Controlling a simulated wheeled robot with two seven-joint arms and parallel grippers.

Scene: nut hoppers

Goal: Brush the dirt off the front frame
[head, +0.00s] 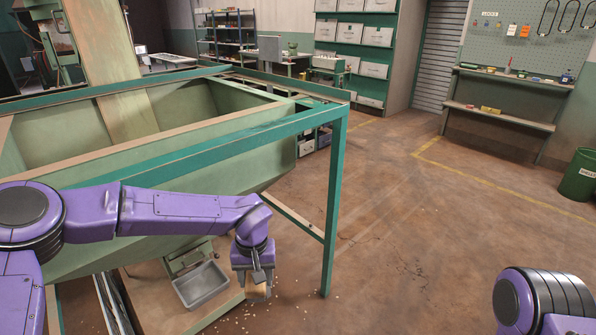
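The front frame (215,145) is a teal rail along the near top edge of a pale green hopper (180,205), joined to a teal post (333,200) at its right corner. Brownish dirt streaks show on the rail. My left arm reaches across in front of the hopper, below the rail. My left gripper (257,280) points down, apart from the rail and left of the post. It appears shut on a small tan brush (257,291), whose shape is partly hidden by the fingers. My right gripper is out of view; only part of my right arm shows at the lower right.
A grey metal tray (202,285) sits under the hopper, left of my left gripper. Small pale bits lie scattered on the floor near the post. Open brown floor (420,240) spreads to the right. A green bin (578,175) and a workbench (505,105) stand farther back.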

